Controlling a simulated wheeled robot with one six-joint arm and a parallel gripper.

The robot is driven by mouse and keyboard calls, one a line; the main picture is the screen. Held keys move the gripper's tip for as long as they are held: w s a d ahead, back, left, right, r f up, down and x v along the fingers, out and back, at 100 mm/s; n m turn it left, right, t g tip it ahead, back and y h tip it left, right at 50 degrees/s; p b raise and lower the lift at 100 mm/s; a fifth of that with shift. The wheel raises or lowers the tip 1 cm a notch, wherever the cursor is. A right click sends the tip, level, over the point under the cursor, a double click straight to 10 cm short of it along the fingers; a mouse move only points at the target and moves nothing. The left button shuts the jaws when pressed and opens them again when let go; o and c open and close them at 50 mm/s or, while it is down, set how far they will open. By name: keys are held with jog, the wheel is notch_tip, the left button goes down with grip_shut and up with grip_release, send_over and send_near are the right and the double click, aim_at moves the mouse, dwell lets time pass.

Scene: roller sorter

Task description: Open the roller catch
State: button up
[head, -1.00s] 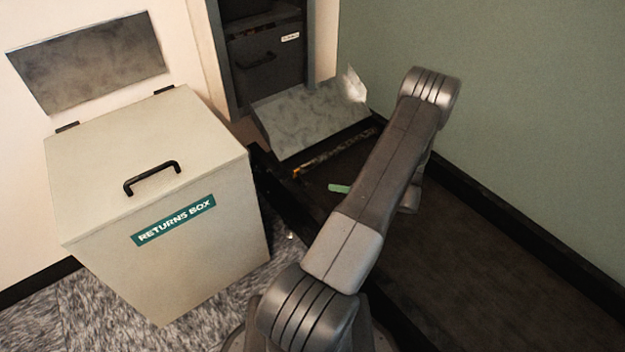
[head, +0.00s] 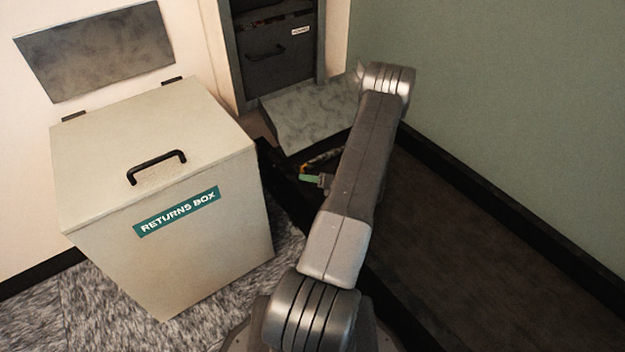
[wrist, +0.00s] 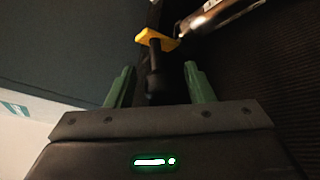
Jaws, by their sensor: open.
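The catch appears to be the black rod with a thick dark grip (wrist: 157,82) and a yellow end piece (wrist: 157,39) in the wrist view. A small yellow bit (head: 305,168) shows in the head view beside the conveyor's near-left edge. My gripper (wrist: 159,85) is open, with one green finger on each side of the dark grip. I cannot tell whether either finger touches it. In the head view a green finger (head: 310,178) shows beside the yellow bit; my arm hides the rest of the gripper.
A beige returns box (head: 110,185) with a black handle (head: 157,166) stands left of my arm. A grey metal chute (head: 305,115) slopes down from a dark cabinet (head: 280,50) behind the catch. The dark conveyor belt (head: 470,250) runs along the green wall on the right.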

grip_shut()
jog(key=shift+r+g+p, duration=0.3)
jog(key=shift+r+p, duration=0.2)
jog(key=shift+p, duration=0.25)
jog(key=shift+w+a+r+m+g+h+p, duration=0.15)
jog(key=shift+m+g+h+p, duration=0.2)
jog(key=shift+h+p, duration=0.35)
